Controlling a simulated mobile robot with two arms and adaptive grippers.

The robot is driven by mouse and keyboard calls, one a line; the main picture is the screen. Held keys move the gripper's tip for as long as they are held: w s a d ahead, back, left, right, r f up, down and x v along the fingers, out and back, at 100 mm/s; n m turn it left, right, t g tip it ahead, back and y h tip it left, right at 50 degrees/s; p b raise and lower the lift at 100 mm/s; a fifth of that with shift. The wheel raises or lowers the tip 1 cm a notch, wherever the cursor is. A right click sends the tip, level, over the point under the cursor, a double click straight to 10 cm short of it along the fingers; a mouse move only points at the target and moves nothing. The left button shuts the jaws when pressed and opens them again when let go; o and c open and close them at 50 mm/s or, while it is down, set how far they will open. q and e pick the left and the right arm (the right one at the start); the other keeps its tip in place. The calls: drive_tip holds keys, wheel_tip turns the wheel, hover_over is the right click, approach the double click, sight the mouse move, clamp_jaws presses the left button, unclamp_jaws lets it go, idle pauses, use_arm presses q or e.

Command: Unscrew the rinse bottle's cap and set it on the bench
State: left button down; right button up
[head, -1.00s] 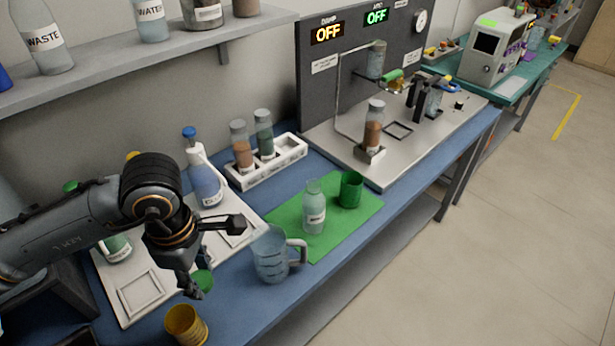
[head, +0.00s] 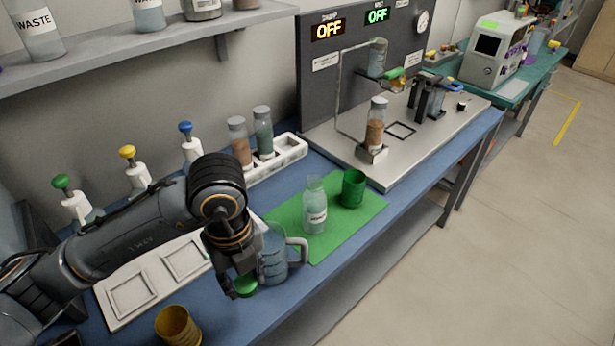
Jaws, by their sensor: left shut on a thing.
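The rinse bottle (head: 315,212) stands upright on the green mat (head: 283,210). It is pale green with a white label too small to read surely, and no cap shows on its neck. My left gripper (head: 244,280) is shut on a green cap (head: 246,288), low over the blue bench (head: 245,318), left of the bottle and in front of the jug. I cannot tell whether the cap touches the bench. My right gripper is not in view.
A clear jug (head: 273,255) stands close to my left gripper, its handle to the right. A green cup (head: 353,188) is beside the bottle. A yellow cup (head: 178,325) is at the front left. A white tray (head: 140,310) lies behind it. Clear bench lies at the front edge.

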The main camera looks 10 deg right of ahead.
use_arm(q)
drive_tip(key=n, duration=0.2)
drive_tip(key=d+n, duration=0.1)
drive_tip(key=shift+d+f+n, duration=0.15)
drive_tip(key=shift+f+n, duration=0.25)
drive_tip(key=n, duration=0.3)
drive_tip(key=shift+d+f+b, duration=0.1)
drive_tip(key=shift+d+b, duration=0.3)
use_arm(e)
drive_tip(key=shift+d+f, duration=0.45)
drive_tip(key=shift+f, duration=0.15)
use_arm(q)
hover_over(217, 287)
drive_tip(key=f, duration=0.6)
drive_tip(key=f+p, duration=0.1)
drive_tip(key=f, duration=0.2)
drive_tip(key=shift+s+d, duration=0.3)
drive_tip(key=shift+w+a+f, duration=0.15)
drive_tip(key=shift+f, duration=0.1)
drive_tip(key=f, duration=0.1)
drive_tip(key=f+p, duration=0.1)
drive_tip(key=f, duration=0.1)
drive_tip(key=shift+w+a, duration=0.1)
drive_tip(key=shift+a, duration=0.1)
drive_tip(key=shift+f, duration=0.25)
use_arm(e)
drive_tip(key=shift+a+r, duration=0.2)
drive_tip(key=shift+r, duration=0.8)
use_arm(q)
drive_tip(key=shift+f, duration=0.1)
